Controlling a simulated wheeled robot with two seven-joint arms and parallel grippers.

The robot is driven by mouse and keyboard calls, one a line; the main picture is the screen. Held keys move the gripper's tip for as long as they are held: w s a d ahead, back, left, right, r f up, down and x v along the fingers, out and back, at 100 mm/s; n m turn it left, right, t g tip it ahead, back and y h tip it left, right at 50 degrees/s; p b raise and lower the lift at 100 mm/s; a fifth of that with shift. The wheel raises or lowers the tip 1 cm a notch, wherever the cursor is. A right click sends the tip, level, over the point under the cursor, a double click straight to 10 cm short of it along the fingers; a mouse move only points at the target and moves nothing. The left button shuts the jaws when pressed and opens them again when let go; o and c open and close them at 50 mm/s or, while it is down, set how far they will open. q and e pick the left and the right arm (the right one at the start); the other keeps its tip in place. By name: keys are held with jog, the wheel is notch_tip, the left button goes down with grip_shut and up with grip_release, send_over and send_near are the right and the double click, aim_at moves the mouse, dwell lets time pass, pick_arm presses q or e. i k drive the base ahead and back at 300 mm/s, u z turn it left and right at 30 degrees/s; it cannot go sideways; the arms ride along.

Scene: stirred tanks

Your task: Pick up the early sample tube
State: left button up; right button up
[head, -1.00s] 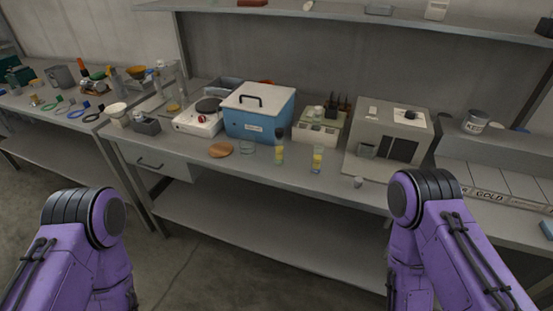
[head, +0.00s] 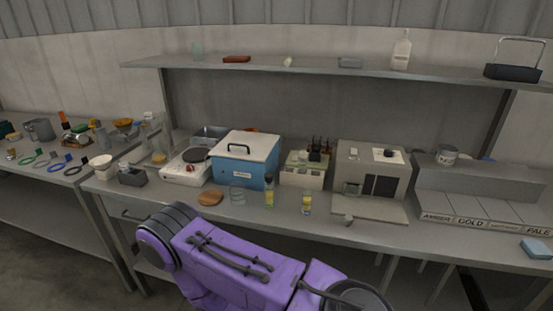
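Two small clear tubes with yellow labels or contents stand upright on the bench near its front edge, in front of the blue box. One tube (head: 269,193) is at the left, and the other tube (head: 307,204) is a little to its right. Their writing is too small to read, so I cannot tell which is the early sample tube. A purple arm of mine crosses the bottom middle, below and in front of the tubes. Neither of my grippers shows.
A blue box with a white lid (head: 245,160), a hotplate (head: 185,167), a rack block (head: 303,168) and a grey instrument (head: 370,178) stand behind. A glass beaker (head: 237,195), a brown disc (head: 210,198) and a small grey cup (head: 349,220) are near the tubes. A shelf (head: 330,72) hangs above.

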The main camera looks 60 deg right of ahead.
aim_at(308, 188)
jog(key=i, duration=1.85)
jog(key=z, duration=3.2)
